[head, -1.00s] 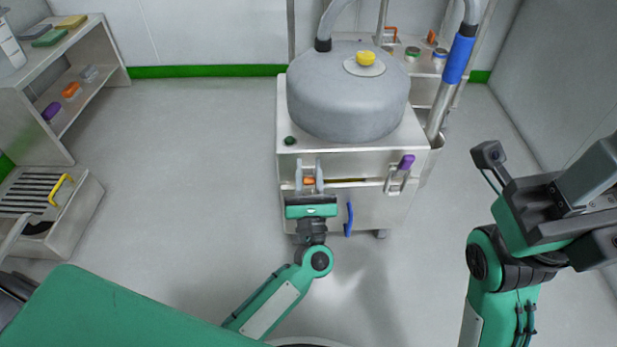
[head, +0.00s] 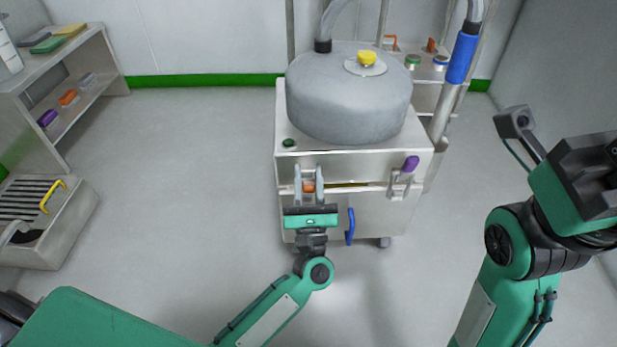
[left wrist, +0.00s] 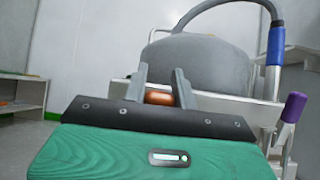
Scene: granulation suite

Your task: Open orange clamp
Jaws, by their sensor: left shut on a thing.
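The orange clamp (head: 308,187) is on the front face of the white machine cabinet (head: 377,219), left of its middle. My left gripper (head: 309,180) is shut on the orange clamp, with one finger on each side of it. In the left wrist view the orange clamp (left wrist: 159,97) shows between the two grey fingers (left wrist: 161,87); its lower part is hidden behind the gripper body. A second clamp with a purple handle (head: 411,164) stands upright on the right of the same face. My right arm is at the right edge; its fingers are not in the picture.
A grey domed vessel (head: 347,100) with a yellow knob tops the cabinet. A blue handle (head: 350,227) sits right of my left gripper. Shelves (head: 60,60) and a low slatted unit (head: 65,220) stand at the left. The floor between is clear.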

